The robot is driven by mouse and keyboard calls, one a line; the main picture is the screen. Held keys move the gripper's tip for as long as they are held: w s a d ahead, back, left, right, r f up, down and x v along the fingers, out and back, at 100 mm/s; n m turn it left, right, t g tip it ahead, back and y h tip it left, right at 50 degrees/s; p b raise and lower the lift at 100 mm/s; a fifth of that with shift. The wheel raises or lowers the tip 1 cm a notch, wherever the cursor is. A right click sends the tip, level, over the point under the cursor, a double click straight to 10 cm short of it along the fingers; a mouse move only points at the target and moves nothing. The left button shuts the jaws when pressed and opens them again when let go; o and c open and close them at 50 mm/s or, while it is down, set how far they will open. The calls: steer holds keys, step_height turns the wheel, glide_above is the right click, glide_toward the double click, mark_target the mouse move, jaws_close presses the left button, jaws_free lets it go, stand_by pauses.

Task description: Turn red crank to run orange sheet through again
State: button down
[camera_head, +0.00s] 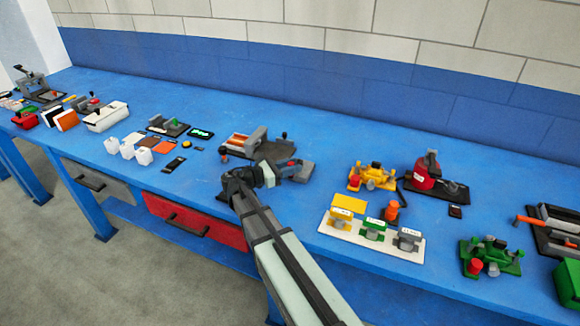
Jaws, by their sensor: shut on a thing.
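My gripper (277,171) is over the middle of the blue bench, at the front right of a grey machine (240,143) with a salmon-coloured roller or bar (259,137). It is shut on a small dark grey part with red on it (291,163); the fingertips and wrist hide much of it, and I cannot tell whether this is the red crank. A small orange-red piece (224,157) shows at the machine's left end. I cannot make out an orange sheet in the machine. An orange panel (67,120) stands far left.
Right of my gripper are a yellow device (372,176), a red bottle-shaped device (426,171) and a white tray (385,247). White cups (128,151) stand to the left. A machine with an orange handle (525,220) is far right. The blue wall (330,90) closes the back.

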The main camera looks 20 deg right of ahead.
steer(key=n+t, duration=0.1)
steer(key=s+d+n+t, duration=0.1)
steer(key=t, duration=0.1)
steer(key=s+n+t, duration=0.1)
steer(key=shift+d+t+y, duration=0.3)
steer(key=shift+d+y, duration=0.05)
steer(key=shift+y, duration=0.05)
steer(key=d+n+t+y, duration=0.1)
steer(key=n+t, duration=0.1)
steer(key=t, duration=0.1)
steer(key=shift+s+d+n+t+y, duration=0.2)
steer(key=shift+d+n+t+y, duration=0.1)
steer(key=shift+d+y, duration=0.1)
steer(key=d+n+t+y, duration=0.1)
steer(key=n+t+y, duration=0.1)
steer(key=t, duration=0.1)
steer(key=shift+d+n+t+y, duration=0.3)
steer(key=shift+d+n, duration=0.1)
steer(key=shift+w+d+n+t+y, duration=0.25)
steer(key=shift+d+n+t+y, duration=0.35)
steer(key=shift+n+t+y, duration=0.4)
steer(key=shift+w, duration=0.1)
steer(key=c, duration=1)
jaws_free()
steer(key=shift+a, duration=0.1)
